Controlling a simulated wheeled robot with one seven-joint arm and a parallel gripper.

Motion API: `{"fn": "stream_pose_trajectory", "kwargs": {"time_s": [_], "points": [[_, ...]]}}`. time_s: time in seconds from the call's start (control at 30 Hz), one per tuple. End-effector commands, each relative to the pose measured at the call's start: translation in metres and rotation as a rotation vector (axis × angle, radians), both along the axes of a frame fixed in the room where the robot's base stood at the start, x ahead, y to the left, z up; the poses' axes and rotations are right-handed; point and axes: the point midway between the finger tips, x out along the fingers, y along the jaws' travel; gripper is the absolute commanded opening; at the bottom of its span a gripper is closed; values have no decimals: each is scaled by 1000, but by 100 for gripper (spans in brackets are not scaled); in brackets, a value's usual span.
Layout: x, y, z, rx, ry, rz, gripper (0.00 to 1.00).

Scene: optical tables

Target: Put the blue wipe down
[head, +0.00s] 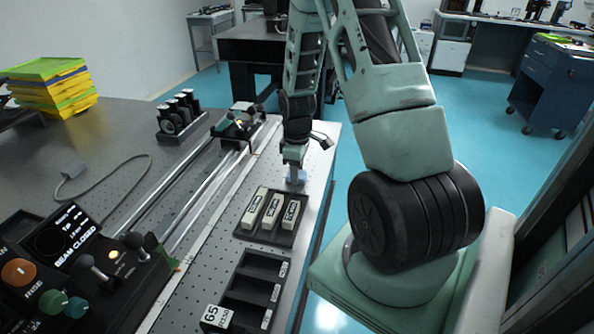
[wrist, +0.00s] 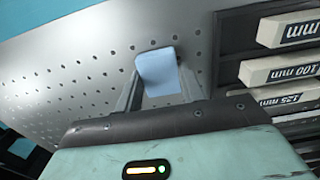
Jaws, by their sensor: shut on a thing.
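The blue wipe (wrist: 158,72) is a small pale blue piece between my fingertips in the wrist view. In the head view the wipe (head: 297,177) shows just under my gripper (head: 295,168), near the right edge of the perforated optical table (head: 185,245). My gripper (wrist: 157,88) is shut on the wipe and points down over bare table surface. I cannot tell whether the wipe touches the table.
A black tray with several white labelled blocks (head: 270,212) lies just in front of my gripper. A black compartment tray (head: 248,290) is nearer. Rails (head: 190,195) and a control box (head: 75,260) with knobs stand to the left. Yellow-green stacked cases (head: 55,85) are at far left.

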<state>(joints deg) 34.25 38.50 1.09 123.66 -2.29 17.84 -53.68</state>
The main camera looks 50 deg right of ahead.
Motion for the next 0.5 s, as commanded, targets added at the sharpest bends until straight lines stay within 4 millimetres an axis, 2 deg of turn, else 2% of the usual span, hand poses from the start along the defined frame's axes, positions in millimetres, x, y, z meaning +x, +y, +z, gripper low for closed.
{"fn": "stream_pose_trajectory", "kwargs": {"time_s": [0.07,0.1,0.17,0.2,0.5], "points": [[0,0,-3,1,0,0,14],[0,0,-4,0,0,0,41],[0,0,-3,0,0,0,58],[0,0,-3,0,0,0,60],[0,0,1,0,0,0,60]]}}
